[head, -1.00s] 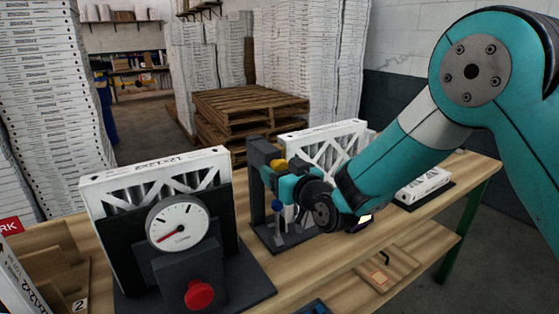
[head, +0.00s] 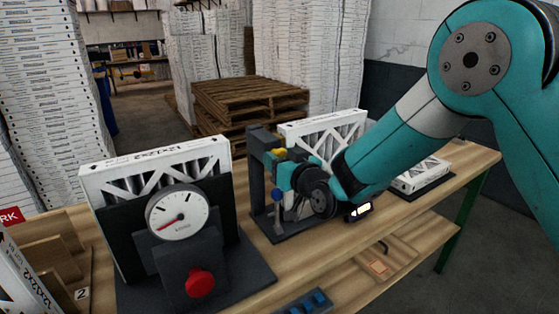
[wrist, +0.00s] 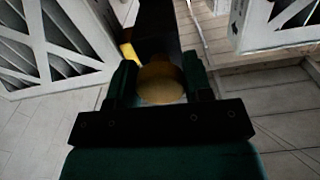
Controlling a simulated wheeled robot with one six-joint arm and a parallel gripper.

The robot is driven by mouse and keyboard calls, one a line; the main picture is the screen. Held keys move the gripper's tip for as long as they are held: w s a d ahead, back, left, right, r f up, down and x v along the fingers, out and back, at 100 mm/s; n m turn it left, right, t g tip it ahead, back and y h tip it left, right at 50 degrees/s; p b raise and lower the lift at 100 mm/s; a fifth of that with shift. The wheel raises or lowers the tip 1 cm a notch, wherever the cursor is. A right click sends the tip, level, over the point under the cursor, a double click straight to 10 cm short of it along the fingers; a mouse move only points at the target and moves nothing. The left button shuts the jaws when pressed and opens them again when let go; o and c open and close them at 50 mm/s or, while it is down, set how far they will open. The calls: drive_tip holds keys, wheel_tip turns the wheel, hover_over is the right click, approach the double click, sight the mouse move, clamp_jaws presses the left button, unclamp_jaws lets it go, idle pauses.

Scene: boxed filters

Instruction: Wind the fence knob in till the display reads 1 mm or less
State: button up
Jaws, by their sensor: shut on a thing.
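The yellow fence knob (wrist: 162,84) sits between the two dark fingers of my gripper (wrist: 162,88) in the wrist view. My gripper is shut on it. In the head view my gripper (head: 283,168) is at the dark upright fixture (head: 256,165), with yellow showing beside it; the fingers themselves are hard to make out. A small lit display (head: 358,211) shows below my wrist, but its digits are too small to read. A white boxed filter (head: 335,133) stands behind the fixture, partly covered by my arm.
A dial gauge (head: 178,212) and a red button (head: 200,283) stand on a black stand at left, holding another filter (head: 155,160). A flat filter (head: 420,176) lies at right.

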drive_tip(key=m+b, duration=0.3)
drive_tip(key=m, duration=0.2)
drive_tip(key=shift+s+a+m, duration=0.1)
drive_tip(key=shift+m, duration=0.2)
drive_tip(key=m+b, duration=0.2)
drive_tip(key=m, duration=0.3)
drive_tip(key=shift+b, duration=0.35)
drive_tip(key=shift+r+m, duration=0.1)
drive_tip(key=shift+m, duration=0.2)
drive_tip(key=o, duration=0.9)
drive_tip(key=b+v, duration=0.6)
drive_tip(key=v, duration=1.1)
drive_tip(key=shift+s, duration=0.2)
